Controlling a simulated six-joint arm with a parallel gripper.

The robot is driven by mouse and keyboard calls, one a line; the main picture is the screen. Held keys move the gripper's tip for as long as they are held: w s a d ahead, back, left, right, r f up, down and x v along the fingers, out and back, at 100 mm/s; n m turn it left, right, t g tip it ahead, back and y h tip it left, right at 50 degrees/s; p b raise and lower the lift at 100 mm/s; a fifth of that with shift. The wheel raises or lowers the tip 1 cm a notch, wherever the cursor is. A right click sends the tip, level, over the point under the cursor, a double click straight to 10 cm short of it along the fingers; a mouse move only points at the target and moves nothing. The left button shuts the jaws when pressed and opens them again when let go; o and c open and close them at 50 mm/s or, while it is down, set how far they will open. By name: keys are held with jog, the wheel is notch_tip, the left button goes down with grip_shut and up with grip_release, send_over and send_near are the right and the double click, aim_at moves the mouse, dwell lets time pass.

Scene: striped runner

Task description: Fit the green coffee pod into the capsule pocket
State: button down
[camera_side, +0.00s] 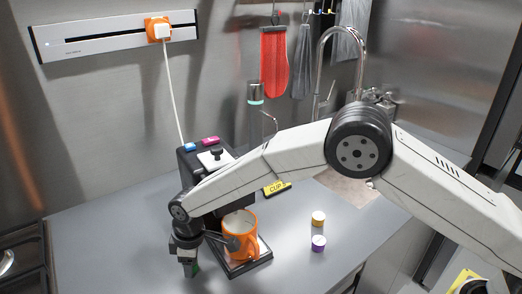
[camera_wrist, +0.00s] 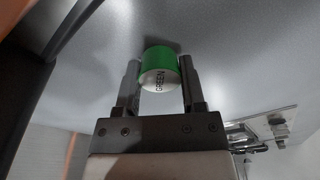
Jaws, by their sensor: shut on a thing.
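My gripper (camera_side: 188,258) points down at the front left of the coffee machine and is shut on the green coffee pod (camera_side: 194,269). In the wrist view the pod (camera_wrist: 158,60) sits between the two fingertips, with its green side and its white face marked GREEN showing. I cannot tell whether the pod touches the counter. The black coffee machine (camera_side: 187,164) stands behind my gripper, partly hidden by my arm. I cannot make out the capsule pocket in either view.
An orange mug (camera_side: 231,228) stands on the machine's black drip tray (camera_side: 262,262), right of my gripper. A yellow-orange pod (camera_side: 318,219) and a purple pod (camera_side: 318,244) stand on the counter farther right. A yellow CUP label (camera_side: 277,188) lies behind. The counter's left part is clear.

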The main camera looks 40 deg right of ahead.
jog(key=shift+r, duration=0.75)
jog(key=s+d+r, duration=0.6)
jog(key=s+r, duration=0.5)
jog(key=s, duration=0.1)
jog(key=shift+s+d, duration=0.15)
jog(key=shift+d, duration=0.15)
jog(key=shift+d+r, duration=0.1)
